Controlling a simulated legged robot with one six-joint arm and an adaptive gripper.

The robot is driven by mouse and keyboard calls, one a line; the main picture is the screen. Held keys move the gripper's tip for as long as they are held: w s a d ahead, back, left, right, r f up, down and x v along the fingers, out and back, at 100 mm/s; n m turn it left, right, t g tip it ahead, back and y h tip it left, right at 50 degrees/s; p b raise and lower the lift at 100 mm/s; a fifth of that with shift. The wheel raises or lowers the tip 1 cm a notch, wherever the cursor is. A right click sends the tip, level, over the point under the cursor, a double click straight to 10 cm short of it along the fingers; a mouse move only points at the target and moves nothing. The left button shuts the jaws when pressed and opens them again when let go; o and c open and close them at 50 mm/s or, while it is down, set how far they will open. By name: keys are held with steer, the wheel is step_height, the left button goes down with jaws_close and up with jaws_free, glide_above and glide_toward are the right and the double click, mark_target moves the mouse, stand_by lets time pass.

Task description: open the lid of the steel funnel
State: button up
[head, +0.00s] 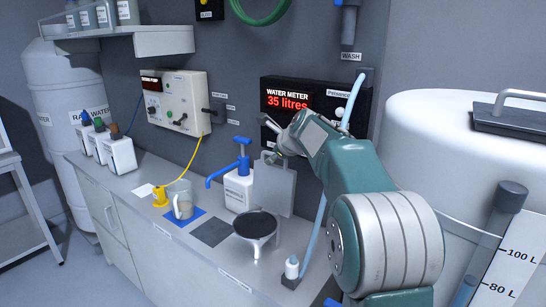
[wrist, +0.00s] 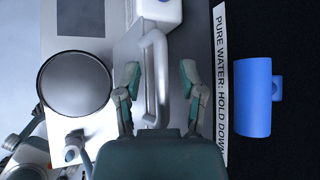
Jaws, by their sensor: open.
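The steel funnel (head: 257,243) stands on the counter, its round dark mouth facing up. In the wrist view its round grey inside (wrist: 75,85) shows uncovered at the left. A flat grey plate (head: 274,188), which looks like its lid, stands upright behind the funnel. In the wrist view a bar handle (wrist: 151,75) shows on the plate's side. In the wrist view my gripper (wrist: 160,78) has a finger on each side of the handle; I see no clear contact.
A white bottle with a blue pump (head: 238,185) stands left of the plate. A glass jug (head: 181,203) and yellow holder (head: 160,196) are further left. The water meter (head: 314,101) is on the wall behind.

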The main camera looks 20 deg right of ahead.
steer(key=v, duration=1.1)
steer(key=shift+s, duration=0.2)
steer(key=s+a+f+n+g, duration=0.1)
steer(key=s+a+f+n, duration=0.15)
steer(key=s+n, duration=0.3)
steer(key=s+a+f+n+g+h, duration=0.1)
steer(key=s+a+f+n, duration=0.1)
steer(key=s+a+n, duration=0.35)
steer(key=s+a+f+n+g, duration=0.1)
steer(key=s+a+f+n, duration=0.15)
steer(key=s, duration=0.55)
steer(key=s+f+n+g+h, duration=0.1)
steer(key=s+f+n, duration=0.9)
steer(key=s+n, duration=0.3)
steer(key=s, duration=0.2)
steer(key=shift+s+a, duration=0.4)
